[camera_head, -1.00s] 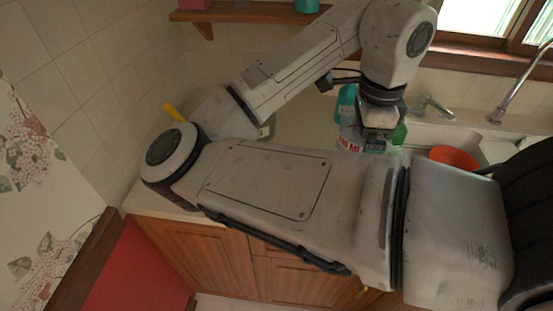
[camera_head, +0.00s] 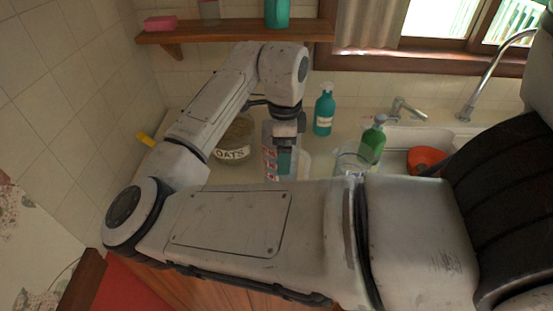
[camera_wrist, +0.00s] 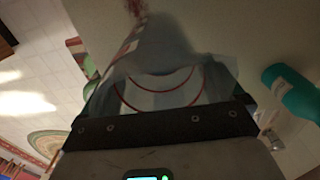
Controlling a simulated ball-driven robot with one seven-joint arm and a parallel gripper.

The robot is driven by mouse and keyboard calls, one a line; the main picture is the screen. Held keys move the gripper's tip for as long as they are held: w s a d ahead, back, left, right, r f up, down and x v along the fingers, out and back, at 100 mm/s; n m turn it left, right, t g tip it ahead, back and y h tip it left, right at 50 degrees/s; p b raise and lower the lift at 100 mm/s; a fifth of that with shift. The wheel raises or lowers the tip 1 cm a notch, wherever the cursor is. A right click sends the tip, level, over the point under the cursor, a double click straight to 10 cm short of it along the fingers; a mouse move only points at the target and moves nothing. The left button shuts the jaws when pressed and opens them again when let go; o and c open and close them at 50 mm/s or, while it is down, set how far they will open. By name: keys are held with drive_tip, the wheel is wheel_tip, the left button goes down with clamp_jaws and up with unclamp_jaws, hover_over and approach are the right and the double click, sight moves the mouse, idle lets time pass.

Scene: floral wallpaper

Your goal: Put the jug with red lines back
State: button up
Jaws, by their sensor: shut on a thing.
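The clear jug with red lines (camera_head: 268,158) shows beside and partly behind my gripper (camera_head: 285,158), above the counter by the back wall. Red markings run down its left side. In the wrist view the jug (camera_wrist: 160,88) fills the middle, see-through, with red curved lines. My gripper is shut on it. I cannot tell in the head view whether the jug's base touches the counter, because my arm hides its lower part.
A jar marked OATS (camera_head: 232,153) stands just left of the jug. A teal bottle (camera_head: 323,115), a green soap bottle (camera_head: 371,148) and a clear container (camera_head: 347,160) stand to the right. An orange bowl (camera_head: 425,157) lies by the sink. A wooden shelf (camera_head: 235,34) hangs above.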

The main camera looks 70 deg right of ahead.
drive_tip(key=shift+w+d+f, duration=0.25)
drive_tip(key=shift+w+f, duration=0.45)
drive_tip(key=shift+f, duration=0.2)
drive_tip(key=f+p, duration=0.1)
drive_tip(key=f, duration=0.2)
drive_tip(key=shift+w, duration=0.2)
drive_tip(key=shift+f, duration=0.35)
drive_tip(key=shift+f, duration=0.15)
drive_tip(key=o, duration=1.1)
wheel_tip(320, 180, up, 12)
drive_tip(key=shift+r+b, duration=0.15)
drive_tip(key=shift+b, duration=0.65)
